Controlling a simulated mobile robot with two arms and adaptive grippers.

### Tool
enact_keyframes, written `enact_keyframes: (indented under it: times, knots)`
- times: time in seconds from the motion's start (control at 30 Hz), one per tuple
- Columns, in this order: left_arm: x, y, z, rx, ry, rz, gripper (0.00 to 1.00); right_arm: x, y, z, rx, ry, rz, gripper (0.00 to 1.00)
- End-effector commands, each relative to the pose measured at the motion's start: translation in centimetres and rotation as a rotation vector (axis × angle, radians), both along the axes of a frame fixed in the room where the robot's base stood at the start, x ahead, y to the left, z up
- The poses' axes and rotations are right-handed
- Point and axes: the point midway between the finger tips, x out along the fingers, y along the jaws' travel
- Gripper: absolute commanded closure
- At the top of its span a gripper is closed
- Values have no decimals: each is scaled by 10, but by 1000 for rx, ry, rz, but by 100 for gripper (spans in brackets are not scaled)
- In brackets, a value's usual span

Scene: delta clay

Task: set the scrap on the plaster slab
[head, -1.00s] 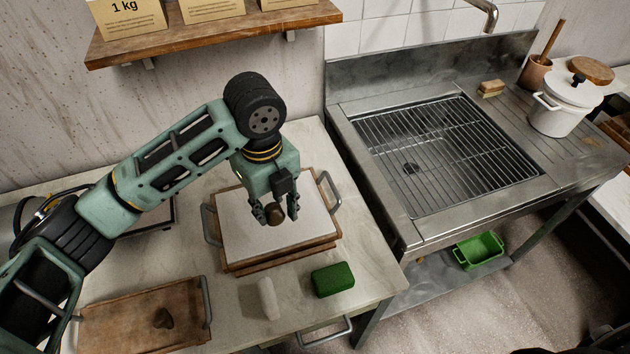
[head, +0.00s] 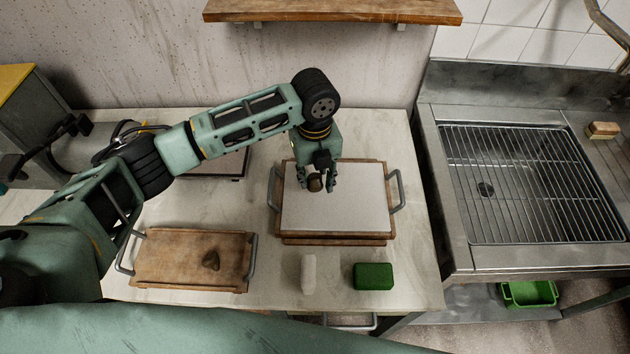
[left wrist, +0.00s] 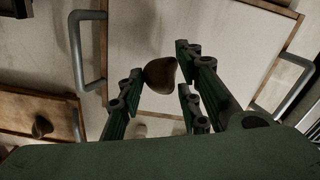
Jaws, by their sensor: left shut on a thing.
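The brown lump of clay scrap (head: 315,184) is between the fingertips of my left gripper (head: 318,187), which is shut on it. It also shows in the left wrist view (left wrist: 160,75), gripped at its sides. The white plaster slab (head: 345,212) lies on a wooden board with grey handles. The gripper and scrap are over the left part of the slab; I cannot tell how large the gap beneath is. A second brown lump (head: 211,260) lies on a wooden tray (head: 165,262) at the left. My right gripper is not in view.
A pale block (head: 308,274) and a green block (head: 373,276) stand on the counter in front of the slab. A metal sink with a grid (head: 530,185) is at the right, a wooden shelf (head: 330,10) above. Bare counter (head: 262,220) lies between tray and slab.

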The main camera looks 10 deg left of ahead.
Motion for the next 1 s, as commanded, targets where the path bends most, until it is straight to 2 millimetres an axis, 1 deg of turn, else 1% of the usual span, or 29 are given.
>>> enact_keyframes:
  times: [0.1,0.23,0.63,0.67,0.87,1.0]
  knots:
    - [-2,0,-18,2,6,0,95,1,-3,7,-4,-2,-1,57]
    - [-1,0,-32,2,2,0,95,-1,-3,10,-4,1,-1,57]
    - [-1,0,-38,1,2,-1,95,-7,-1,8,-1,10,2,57]
    - [-1,0,-38,1,2,-1,66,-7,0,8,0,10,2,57]
    - [-1,0,-37,2,1,-1,49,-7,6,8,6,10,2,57]
    - [-1,0,-37,2,1,-1,49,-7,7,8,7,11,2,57]
